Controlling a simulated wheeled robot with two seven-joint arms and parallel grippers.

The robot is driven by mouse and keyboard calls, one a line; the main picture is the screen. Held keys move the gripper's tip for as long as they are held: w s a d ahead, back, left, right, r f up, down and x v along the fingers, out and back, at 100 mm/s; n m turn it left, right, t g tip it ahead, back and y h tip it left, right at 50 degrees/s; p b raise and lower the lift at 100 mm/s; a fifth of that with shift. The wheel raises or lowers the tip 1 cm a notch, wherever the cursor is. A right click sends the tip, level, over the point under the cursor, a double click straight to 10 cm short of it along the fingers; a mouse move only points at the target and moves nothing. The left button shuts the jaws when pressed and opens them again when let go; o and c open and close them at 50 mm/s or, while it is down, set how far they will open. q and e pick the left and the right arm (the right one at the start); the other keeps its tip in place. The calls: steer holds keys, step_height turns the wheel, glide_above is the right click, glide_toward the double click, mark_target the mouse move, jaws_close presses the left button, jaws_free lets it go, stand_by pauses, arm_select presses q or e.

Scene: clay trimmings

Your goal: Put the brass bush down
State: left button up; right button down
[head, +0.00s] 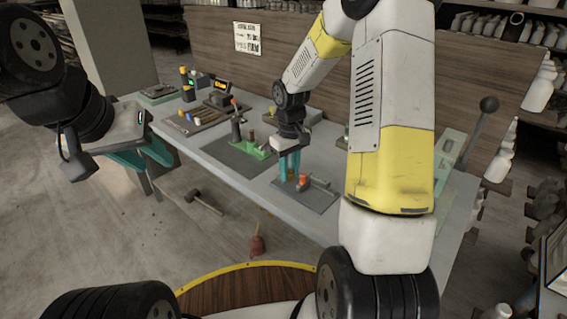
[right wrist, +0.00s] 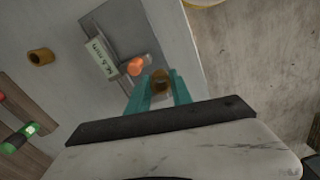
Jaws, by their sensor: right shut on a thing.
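My right gripper (head: 289,170) points down over the grey plate on the bench in the head view. In the right wrist view its teal fingers (right wrist: 160,92) are shut on a brass bush (right wrist: 160,81), a short hollow ring. An orange-topped piece (right wrist: 135,66) stands on the plate (right wrist: 116,22) close beside the held bush. I cannot tell whether the bush touches the plate. A second, similar brass ring (right wrist: 41,57) stands apart on the bench. My left gripper (head: 148,170) is open and empty, off the bench's left end.
The plate carries a small label block (right wrist: 101,57) and a metal bar. A mallet (head: 202,201) lies on the floor.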

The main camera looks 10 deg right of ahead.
mark_target(292, 184)
steer(key=shift+w+d+f, duration=0.1)
steer(key=shift+w+d, duration=0.3)
steer(key=shift+w, duration=0.2)
steer(key=shift+w+d+f, duration=0.1)
steer(key=shift+w+d, duration=0.3)
steer(key=shift+w, duration=0.15)
steer(key=shift+f, duration=1.7)
steer(key=shift+f, duration=0.15)
steer(key=c, duration=1.4)
jaws_free()
steer(key=shift+c, duration=0.2)
